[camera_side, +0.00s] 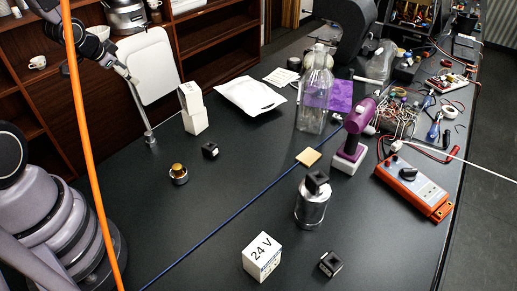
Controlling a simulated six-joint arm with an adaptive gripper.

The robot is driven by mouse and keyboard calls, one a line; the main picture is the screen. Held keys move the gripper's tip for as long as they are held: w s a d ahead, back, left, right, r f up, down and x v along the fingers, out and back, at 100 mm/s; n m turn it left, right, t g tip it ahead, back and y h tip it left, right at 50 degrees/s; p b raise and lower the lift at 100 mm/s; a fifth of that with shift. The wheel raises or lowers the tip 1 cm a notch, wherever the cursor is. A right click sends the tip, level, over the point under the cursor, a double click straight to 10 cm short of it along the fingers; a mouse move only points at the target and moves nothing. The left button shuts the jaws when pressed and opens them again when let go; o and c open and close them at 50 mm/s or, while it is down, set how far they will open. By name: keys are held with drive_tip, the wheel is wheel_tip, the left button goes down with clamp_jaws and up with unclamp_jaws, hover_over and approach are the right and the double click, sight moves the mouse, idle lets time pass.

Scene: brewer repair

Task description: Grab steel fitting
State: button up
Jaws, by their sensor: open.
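A small round metal fitting (178,174) with a brass-coloured top and a shiny steel lower part stands on the dark table, left of the middle. A larger shiny steel cylinder (311,208) stands right of the middle with a black cube on its top. I cannot tell for sure which of the two is the steel fitting. My gripper (126,73) is at the upper left, in front of a white panel. It is open, small in view and well away from both metal pieces. Its fingertips are hard to make out.
A black cube (210,150) sits near the small fitting. A white 24 V box (262,256) and another black cube (330,264) are in front. White boxes (194,121), a glass bottle (313,108), a purple tool (353,135) and an orange meter (412,187) stand farther back.

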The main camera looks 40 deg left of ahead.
drive_tip(key=t+h, duration=0.2)
hover_over(146, 134)
drive_tip(key=s+a, duration=0.1)
drive_tip(key=s, duration=0.1)
wheel_tip(146, 134, down, 12)
drive_tip(key=s+f, duration=0.1)
drive_tip(key=s+f+n+t, duration=0.1)
drive_tip(key=f, duration=0.1)
drive_tip(key=s+f+t, duration=0.1)
drive_tip(key=f, duration=0.1)
drive_tip(key=shift+d+f+n, duration=0.15)
drive_tip(key=shift+d+n, duration=0.15)
drive_tip(key=shift+d, duration=0.05)
drive_tip(key=shift+s+d+f+n+t, duration=0.2)
drive_tip(key=shift+s+f+n+t, duration=0.2)
drive_tip(key=shift+t, duration=0.2)
drive_tip(key=x, duration=0.7)
drive_tip(key=shift+w+f, duration=0.1)
drive_tip(key=shift+w, duration=0.15)
clamp_jaws()
